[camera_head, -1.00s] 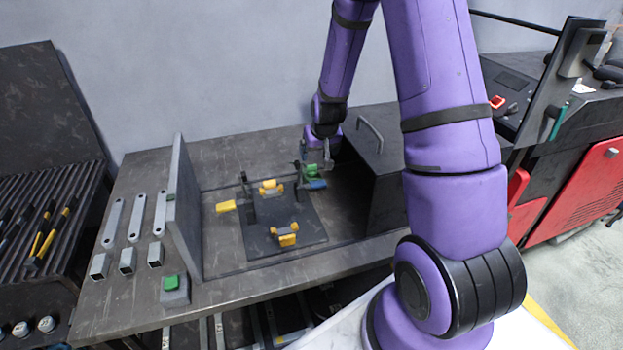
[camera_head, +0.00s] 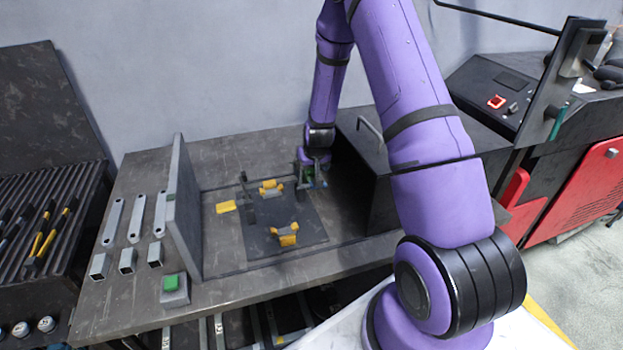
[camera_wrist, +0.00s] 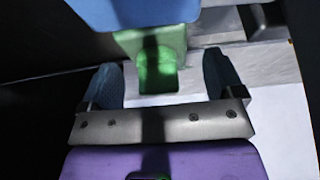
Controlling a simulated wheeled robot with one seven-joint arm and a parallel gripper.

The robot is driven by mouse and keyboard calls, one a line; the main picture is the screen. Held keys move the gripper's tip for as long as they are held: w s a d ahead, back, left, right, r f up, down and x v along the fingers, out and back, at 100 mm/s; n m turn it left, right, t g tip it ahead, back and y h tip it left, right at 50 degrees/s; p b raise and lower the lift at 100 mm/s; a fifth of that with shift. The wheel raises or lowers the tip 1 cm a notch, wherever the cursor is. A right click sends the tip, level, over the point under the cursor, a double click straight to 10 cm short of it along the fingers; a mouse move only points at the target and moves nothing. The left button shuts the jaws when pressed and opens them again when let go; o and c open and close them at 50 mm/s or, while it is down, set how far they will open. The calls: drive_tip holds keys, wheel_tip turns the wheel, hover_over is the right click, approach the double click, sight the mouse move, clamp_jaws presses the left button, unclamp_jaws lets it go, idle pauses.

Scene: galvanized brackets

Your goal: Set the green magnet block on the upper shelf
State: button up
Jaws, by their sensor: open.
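The green magnet block (camera_wrist: 158,68) shows in the wrist view between the two fingertips of my gripper (camera_wrist: 160,85). The fingers are open, one on each side of it, with a gap visible on both sides. A blue piece (camera_wrist: 135,12) is right beside it at the top of that view. In the head view my gripper (camera_head: 314,180) is low at the back of the work area, left of the dark box. It hides most of the block, leaving a small green patch (camera_head: 309,174). I cannot tell for sure which surface is the upper shelf.
The dark box (camera_head: 365,195) with a handle stands close on the right. A grey upright panel (camera_head: 185,215) stands at left. Yellow-and-grey clamps (camera_head: 285,236) sit on a dark plate (camera_head: 260,240). A green-topped grey block (camera_head: 175,296) is at the front edge.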

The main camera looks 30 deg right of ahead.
drive_tip(key=shift+w+d+f, duration=0.1)
drive_tip(key=shift+w+f, duration=0.1)
drive_tip(key=shift+f, duration=0.45)
drive_tip(key=shift+c, duration=0.2)
drive_tip(key=c, duration=1.5)
drive_tip(key=shift+r, duration=0.15)
wheel_tip(320, 180, up, 18)
